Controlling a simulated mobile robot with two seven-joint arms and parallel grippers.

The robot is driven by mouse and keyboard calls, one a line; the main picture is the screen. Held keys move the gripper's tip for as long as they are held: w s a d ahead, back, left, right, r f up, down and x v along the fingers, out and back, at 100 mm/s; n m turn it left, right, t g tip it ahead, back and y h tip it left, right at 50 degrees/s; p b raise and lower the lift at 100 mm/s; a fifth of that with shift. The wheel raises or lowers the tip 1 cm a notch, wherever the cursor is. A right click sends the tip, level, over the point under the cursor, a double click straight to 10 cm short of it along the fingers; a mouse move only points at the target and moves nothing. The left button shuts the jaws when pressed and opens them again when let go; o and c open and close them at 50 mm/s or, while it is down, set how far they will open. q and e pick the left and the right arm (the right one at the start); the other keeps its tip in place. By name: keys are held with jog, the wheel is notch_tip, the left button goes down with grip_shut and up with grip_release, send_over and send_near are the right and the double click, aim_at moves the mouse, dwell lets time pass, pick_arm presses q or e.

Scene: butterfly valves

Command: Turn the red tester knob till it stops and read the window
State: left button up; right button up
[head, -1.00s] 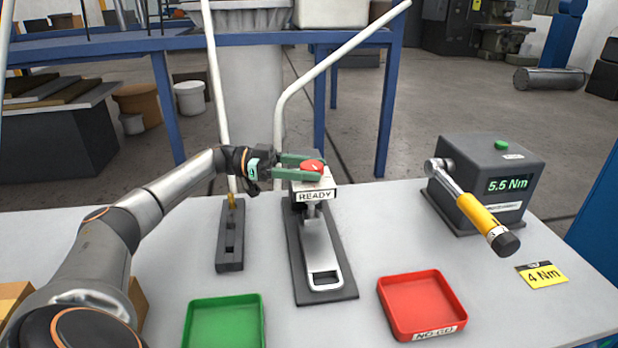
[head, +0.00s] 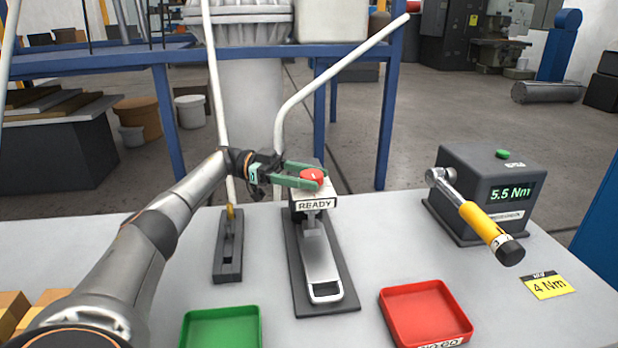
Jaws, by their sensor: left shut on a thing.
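The red tester knob (head: 312,175) sits on top of the tester's pale head block, above a grey stand with a silver lever-shaped part (head: 320,262). The tester's window (head: 313,205) faces me and reads "READY". My left gripper (head: 308,178) reaches in from the left. Its green fingers are shut on the red knob, one on the far side and one on the near side. The near finger hides a little of the knob's lower edge. My right gripper is not in view.
A green tray (head: 222,311) and a red tray (head: 427,287) stand at the front. A dark box (head: 478,165) reading "5.5 Nm" with a yellow-handled wrench (head: 484,222) is at the right, near a yellow "4 Nm" card (head: 548,285). A dark slotted block (head: 229,250) stands left of the tester.

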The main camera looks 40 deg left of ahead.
aim_at(309, 174)
pick_arm(q)
jog(key=shift+d, duration=0.1)
jog(key=o, duration=1.4)
jog(key=shift+c, duration=0.2)
notch_tip(309, 174, up, 3)
jog(key=shift+f, duration=0.15)
jog(key=shift+s+r, duration=0.15)
jog(key=shift+r, duration=0.2)
jog(key=s+d+r+b, duration=0.2)
jog(key=s+d+r, duration=0.7)
jog(key=s, duration=0.1)
jog(key=shift+s+r, duration=0.2)
jog(key=shift+r, duration=0.05)
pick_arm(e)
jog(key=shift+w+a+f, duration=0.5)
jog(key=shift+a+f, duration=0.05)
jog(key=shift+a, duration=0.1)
